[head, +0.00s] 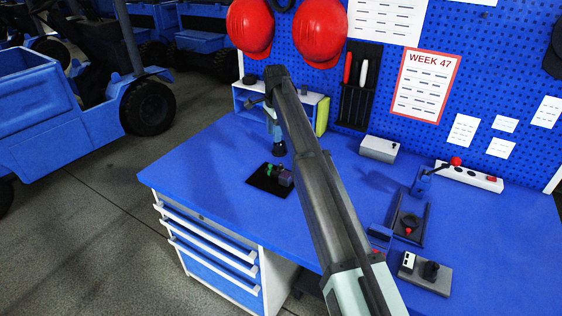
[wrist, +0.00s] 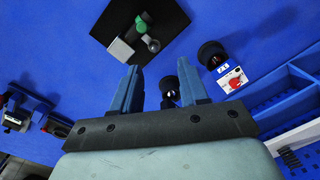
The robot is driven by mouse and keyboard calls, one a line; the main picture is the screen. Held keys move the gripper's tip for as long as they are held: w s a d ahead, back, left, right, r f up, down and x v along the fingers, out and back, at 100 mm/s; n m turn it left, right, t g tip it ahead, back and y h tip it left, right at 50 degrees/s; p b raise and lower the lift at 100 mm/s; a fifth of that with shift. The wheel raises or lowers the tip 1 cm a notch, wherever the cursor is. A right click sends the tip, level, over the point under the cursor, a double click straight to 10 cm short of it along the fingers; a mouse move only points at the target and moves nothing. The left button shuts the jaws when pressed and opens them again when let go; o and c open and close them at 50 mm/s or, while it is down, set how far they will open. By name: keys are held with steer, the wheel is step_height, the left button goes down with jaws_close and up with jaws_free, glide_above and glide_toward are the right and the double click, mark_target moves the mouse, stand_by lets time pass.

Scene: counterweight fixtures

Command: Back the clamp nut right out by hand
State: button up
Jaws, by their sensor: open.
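A black plate (head: 258,184) lies on the blue bench and carries a small fixture with a green part (head: 269,169) and a grey block (head: 285,178). In the wrist view the plate (wrist: 103,33) is ahead of my fingers, with the green knob (wrist: 142,23), the grey block (wrist: 121,50) and a round grey end piece (wrist: 152,44). I cannot tell which part is the clamp nut. My gripper (wrist: 160,76) is open, its blue fingers apart, with nothing held. In the head view my gripper (head: 276,132) is behind the plate, partly hidden by my arm.
Dark round pieces (wrist: 211,54) stand near my fingers, one (wrist: 170,88) showing between them. A white card with a red mark (wrist: 232,78) is at right. A shelf (head: 313,97), a grey box (head: 379,149), a power strip (head: 470,176) and other fixtures (head: 428,272) occupy the bench. Its left front is clear.

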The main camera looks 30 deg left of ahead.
mark_target(281, 164)
steer(key=shift+m, duration=0.3)
steer(key=f, duration=0.4)
steer(key=d+f, duration=0.1)
steer(key=f, duration=0.3)
steer(key=w+d+f, duration=0.1)
steer(key=f, duration=0.4)
steer(key=shift+w, duration=0.1)
steer(key=shift+c, duration=0.4)
jaws_close()
